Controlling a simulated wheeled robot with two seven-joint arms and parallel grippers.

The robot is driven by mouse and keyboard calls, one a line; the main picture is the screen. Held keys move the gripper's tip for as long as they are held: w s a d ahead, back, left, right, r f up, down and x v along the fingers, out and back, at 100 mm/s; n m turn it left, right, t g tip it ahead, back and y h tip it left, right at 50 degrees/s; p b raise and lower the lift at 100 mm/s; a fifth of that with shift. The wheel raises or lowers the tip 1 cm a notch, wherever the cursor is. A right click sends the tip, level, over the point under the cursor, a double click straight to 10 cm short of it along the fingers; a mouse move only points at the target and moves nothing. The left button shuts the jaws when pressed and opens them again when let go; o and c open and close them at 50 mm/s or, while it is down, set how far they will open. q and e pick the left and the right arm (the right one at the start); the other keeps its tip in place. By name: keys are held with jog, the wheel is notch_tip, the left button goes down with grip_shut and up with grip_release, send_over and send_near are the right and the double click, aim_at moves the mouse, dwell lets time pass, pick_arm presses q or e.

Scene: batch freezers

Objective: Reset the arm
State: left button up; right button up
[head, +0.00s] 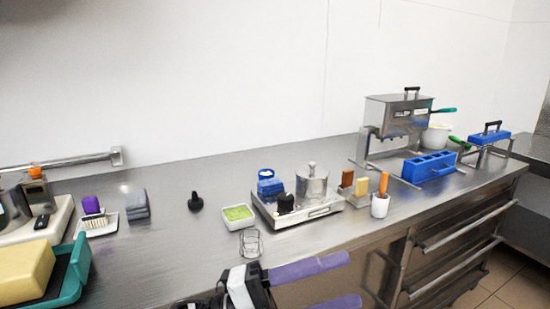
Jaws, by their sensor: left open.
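My left gripper (351,280) shows at the bottom centre, with a black and white body and two long purple fingers pointing right. The fingers are spread apart and nothing is between them. The gripper is in front of the counter's front edge in the picture, below a small wire stand (251,243). The rest of the left arm is mostly cut off by the bottom edge. My right gripper is not in view.
A steel counter (165,262) holds a metal tray with a lidded pot (311,184), a green-filled white dish (238,216), a white cup (380,205), a batch freezer (397,115), a blue mould (429,167) and a teal tray (78,268). The counter's front left-centre is clear.

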pick_arm(q)
jog(key=w+a+f+n+t+y, duration=0.1)
jog(key=a+f+n+t+y, duration=0.6)
jog(key=f+n, duration=0.4)
jog(key=w+a+f+n+t+y, duration=0.2)
jog(key=a+f+n+t+y, duration=0.55)
jog(key=n, duration=0.55)
jog(key=s+a+f+n+g+y, duration=0.2)
jog(key=s+a+f+n+g, duration=0.1)
jog(key=s+f, duration=0.6)
jog(key=s+a+f+n+g+y, duration=0.2)
jog(key=s+a+f+n+g, duration=0.1)
jog(key=s+a+f, duration=0.4)
notch_tip(320, 180, down, 4)
jog(key=shift+s+f+g, duration=0.25)
jog(key=shift+s+g, duration=0.6)
jog(key=shift+s, duration=0.4)
